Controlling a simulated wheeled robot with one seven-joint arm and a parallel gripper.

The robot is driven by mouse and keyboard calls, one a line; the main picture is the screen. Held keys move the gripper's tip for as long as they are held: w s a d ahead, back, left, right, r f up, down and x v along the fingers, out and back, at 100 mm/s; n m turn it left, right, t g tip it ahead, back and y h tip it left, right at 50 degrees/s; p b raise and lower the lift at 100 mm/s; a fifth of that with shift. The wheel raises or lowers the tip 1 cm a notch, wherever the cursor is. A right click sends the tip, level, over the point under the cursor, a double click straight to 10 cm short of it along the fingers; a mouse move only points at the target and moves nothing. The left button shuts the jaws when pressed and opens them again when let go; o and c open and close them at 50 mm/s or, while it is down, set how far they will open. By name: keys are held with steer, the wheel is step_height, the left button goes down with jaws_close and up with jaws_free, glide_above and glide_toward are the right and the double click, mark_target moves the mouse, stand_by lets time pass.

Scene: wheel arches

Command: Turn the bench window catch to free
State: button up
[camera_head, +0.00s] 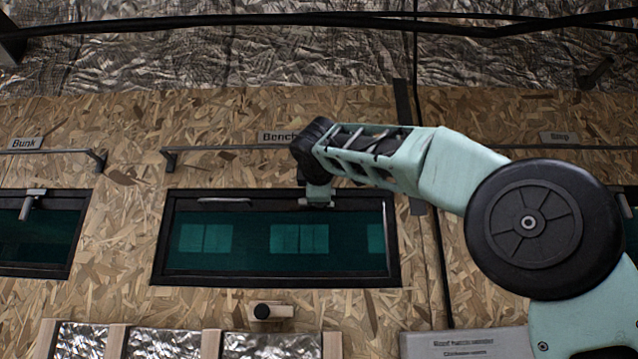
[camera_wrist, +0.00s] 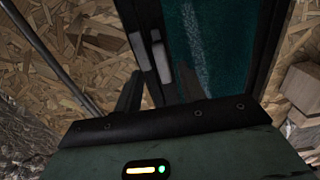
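The bench window (camera_head: 280,277), dark-framed with a teal pane, is in the middle of the head view under its "Bench" label (camera_head: 277,137). Its small pale grey catch (camera_head: 308,203) is at the top edge of the frame, right of centre. My gripper (camera_head: 318,192) is in front of the catch and hides part of it. In the wrist view the catch shows as two pale grey bars (camera_wrist: 162,62) beside the dark window frame. My dark gripper fingers (camera_wrist: 143,90) are close to them. Contact and finger opening are unclear.
A dark rail (camera_head: 225,148) runs above the window. The bunk window (camera_head: 35,270) is at the left, its catch lever (camera_head: 27,207) pointing down. A wooden block with a black knob (camera_head: 262,311) is below the bench window. A grey sign (camera_head: 465,343) is lower right.

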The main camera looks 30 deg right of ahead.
steer(key=b+v, duration=0.2)
steer(key=v, duration=0.9)
steer(key=shift+b, duration=0.4)
steer(key=shift+w, duration=0.1)
